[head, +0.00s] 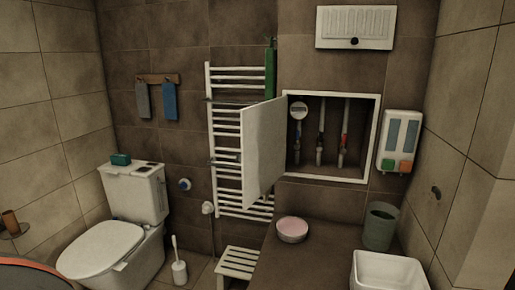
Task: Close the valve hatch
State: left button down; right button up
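The valve hatch is a white square door (264,150), hinged on the left side of a recessed wall box. It stands open, swung out to the left in front of the towel rail. The box's white frame (331,94) is exposed, and several pipes with valves (321,135) and a round gauge (299,112) show inside. Neither of my grippers is in the head view.
A brown counter (325,240) below the box holds a pink-topped round dish (292,229), a grey-green bin (380,226) and a white basin (388,275). The towel rail (228,120) stands behind the door. A stool (239,263), toilet brush (179,270) and toilet (105,245) are at left.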

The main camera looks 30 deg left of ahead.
aim_at(262, 157)
jog(key=j+z, duration=0.35)
jog(key=j, duration=2.3)
jog(key=k, duration=0.45)
